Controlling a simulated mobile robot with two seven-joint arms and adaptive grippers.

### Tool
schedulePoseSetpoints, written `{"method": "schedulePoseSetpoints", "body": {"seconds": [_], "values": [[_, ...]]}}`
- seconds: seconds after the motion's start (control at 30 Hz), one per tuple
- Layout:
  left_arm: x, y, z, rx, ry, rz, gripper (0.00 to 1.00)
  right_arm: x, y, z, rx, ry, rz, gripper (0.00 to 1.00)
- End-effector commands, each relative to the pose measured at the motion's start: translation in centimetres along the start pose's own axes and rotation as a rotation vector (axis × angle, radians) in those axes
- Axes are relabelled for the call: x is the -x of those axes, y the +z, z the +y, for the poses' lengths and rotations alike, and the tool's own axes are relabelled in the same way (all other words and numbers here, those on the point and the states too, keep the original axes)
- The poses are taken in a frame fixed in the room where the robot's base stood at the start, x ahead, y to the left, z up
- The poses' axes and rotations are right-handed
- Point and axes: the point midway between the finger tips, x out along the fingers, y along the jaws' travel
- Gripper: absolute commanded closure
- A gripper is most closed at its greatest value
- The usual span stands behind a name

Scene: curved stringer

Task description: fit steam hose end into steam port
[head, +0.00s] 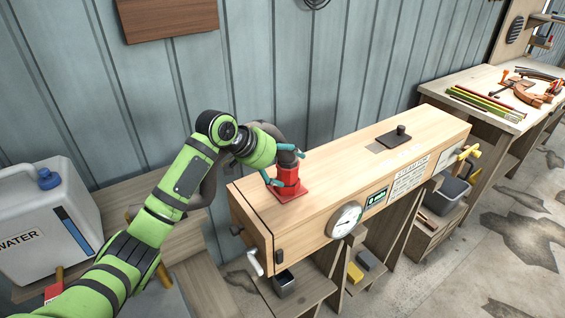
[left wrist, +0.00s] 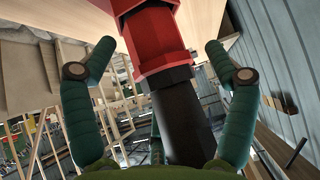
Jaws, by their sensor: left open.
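The steam port (head: 289,187) is a red fitting on a square red base on top of the wooden steam box (head: 345,170), near its left end. It fills the top middle of the left wrist view (left wrist: 160,50). The dark hose end (left wrist: 185,115) lies in line with the port and meets its red collar; I see no gap between them. How deep it sits is hidden. My left gripper (head: 282,166) is open, its teal fingers on either side of the port and hose end (left wrist: 158,50), apart from them. My right gripper is not in view.
A white water container (head: 45,225) stands at the left. A round gauge (head: 344,220) and a display are on the box front. A dark-handled plate (head: 395,138) lies on the box top. A workbench (head: 480,85) with tools stands at the right, and a panelled wall behind.

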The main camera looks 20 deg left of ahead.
Motion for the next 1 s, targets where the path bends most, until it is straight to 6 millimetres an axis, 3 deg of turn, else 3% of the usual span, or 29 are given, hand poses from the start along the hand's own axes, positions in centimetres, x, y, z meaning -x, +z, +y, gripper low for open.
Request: {"method": "schedulePoseSetpoints", "body": {"seconds": [0.27,0.7,1.0], "values": [[1.2,-0.1,-0.2,-0.002,-0.004,0.002,0.15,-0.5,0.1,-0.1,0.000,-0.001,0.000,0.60],[9.9,-0.1,-0.1,-0.003,-0.004,0.003,0.15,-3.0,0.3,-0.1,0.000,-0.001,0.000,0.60],[12.2,-0.2,0.0,-0.001,0.000,0.000,0.15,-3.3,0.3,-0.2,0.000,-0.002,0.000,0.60]]}}
